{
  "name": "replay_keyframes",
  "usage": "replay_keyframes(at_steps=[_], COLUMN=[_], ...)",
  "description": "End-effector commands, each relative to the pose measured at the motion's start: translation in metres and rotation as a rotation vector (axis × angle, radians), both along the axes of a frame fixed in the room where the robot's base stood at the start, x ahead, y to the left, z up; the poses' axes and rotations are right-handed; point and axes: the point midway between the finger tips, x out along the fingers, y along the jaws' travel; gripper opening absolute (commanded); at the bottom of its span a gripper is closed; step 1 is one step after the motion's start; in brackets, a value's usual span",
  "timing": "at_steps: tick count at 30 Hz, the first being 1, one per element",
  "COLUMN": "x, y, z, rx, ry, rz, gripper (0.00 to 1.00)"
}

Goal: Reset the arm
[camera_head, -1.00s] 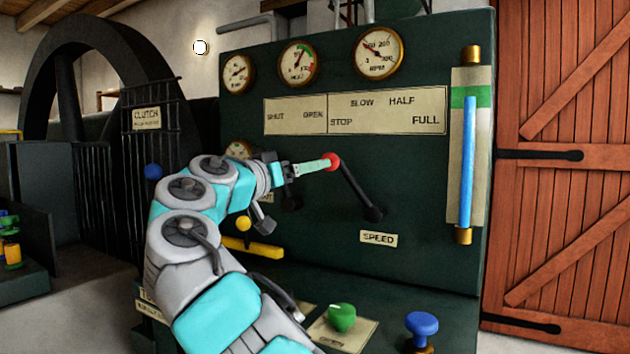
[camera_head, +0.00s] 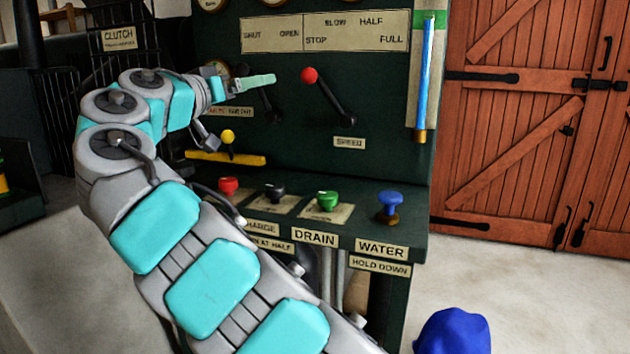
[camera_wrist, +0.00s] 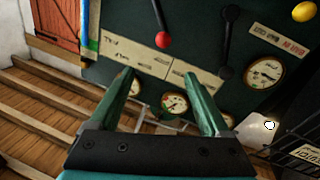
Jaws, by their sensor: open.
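My gripper (camera_head: 262,80) is raised before the dark green control panel (camera_head: 390,110), left of the red-knobbed speed lever (camera_head: 309,76). In the head view its fingers show edge-on, apart from the red knob. In the wrist view my gripper (camera_wrist: 155,90) is open, with nothing between its two green fingers. That view is turned over, and the red knob (camera_wrist: 162,40) hangs beyond the fingertips. The speed lever leans up and left, with its knob just under the STOP mark of the scale plate (camera_head: 325,32). A second, dark lever (camera_head: 270,105) is partly hidden behind my gripper.
A ledge below the panel carries red (camera_head: 229,186), black (camera_head: 275,192), green (camera_head: 327,200) and blue (camera_head: 390,203) knobs. A yellow-knobbed lever (camera_head: 228,137) is close to my arm. A blue rounded thing (camera_head: 455,332) stands at lower right. Floor before the red doors (camera_head: 530,120) is clear.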

Motion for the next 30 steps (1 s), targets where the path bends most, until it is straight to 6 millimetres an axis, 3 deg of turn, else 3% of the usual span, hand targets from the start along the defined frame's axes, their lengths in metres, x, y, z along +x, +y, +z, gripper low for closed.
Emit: replay_keyframes(at_steps=[8, 14, 17, 22, 26, 30], x=[0.008, 0.010, 0.009, -0.007, -0.035, -0.076], y=[-0.041, -0.087, -0.120, -0.199, -0.262, -0.316], z=[-0.008, -0.019, -0.029, -0.059, -0.096, -0.143], rx=[-0.037, -0.062, -0.068, -0.059, -0.020, 0.051], ry=[0.080, 0.175, 0.244, 0.423, 0.587, 0.764], rz=[-0.074, -0.147, -0.192, -0.284, -0.338, -0.364], gripper=[0.81, 0.81, 0.81, 0.81, 0.81, 0.81])
